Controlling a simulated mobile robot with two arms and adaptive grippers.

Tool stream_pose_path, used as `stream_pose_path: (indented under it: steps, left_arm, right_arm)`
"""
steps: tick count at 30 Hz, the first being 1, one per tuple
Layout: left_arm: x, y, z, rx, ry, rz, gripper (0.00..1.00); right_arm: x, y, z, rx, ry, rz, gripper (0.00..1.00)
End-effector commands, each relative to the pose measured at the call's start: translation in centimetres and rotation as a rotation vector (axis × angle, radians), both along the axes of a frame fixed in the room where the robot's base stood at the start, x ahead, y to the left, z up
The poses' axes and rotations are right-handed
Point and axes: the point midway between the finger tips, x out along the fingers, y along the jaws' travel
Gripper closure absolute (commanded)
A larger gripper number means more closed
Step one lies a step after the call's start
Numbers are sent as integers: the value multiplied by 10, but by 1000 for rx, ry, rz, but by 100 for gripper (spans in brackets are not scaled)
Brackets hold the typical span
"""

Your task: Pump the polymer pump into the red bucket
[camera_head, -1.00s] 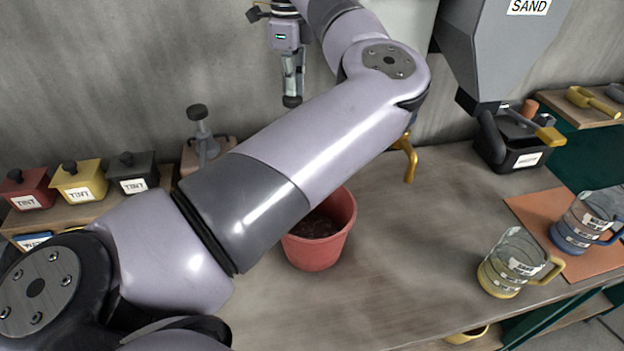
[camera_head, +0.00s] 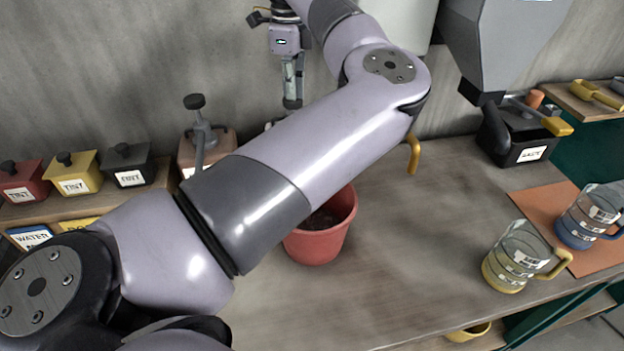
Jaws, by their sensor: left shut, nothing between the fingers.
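The red bucket (camera_head: 318,245) stands on the worktable, partly behind my left forearm, with dark material inside. A grey pump with a black knob (camera_head: 195,101) stands on a brownish container (camera_head: 222,143) left of the bucket; its label is mostly hidden by my arm, so I cannot read whether it is the polymer pump. My left gripper (camera_head: 292,102) points down near the back wall, shut and empty, to the right of the pump's knob and apart from it in the picture. My right gripper is out of view.
Tint boxes (camera_head: 75,174) sit on a shelf at left. A grey hopper (camera_head: 505,45) hangs above a black bin (camera_head: 522,140). Measuring jugs (camera_head: 510,268) stand at right, one on an orange mat (camera_head: 543,199). The table (camera_head: 420,235) between bucket and jugs is clear.

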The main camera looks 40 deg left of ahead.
Motion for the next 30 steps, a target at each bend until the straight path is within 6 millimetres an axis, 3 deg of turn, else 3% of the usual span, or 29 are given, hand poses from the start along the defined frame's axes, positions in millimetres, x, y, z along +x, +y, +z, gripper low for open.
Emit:
stream_pose_path:
  steps: [11,30]
  left_arm:
    - [0,-1,1,-4,4,0,100]
    - [0,0,41,-1,2,0,100]
  right_arm:
    - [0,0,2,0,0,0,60]
    - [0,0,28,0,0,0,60]
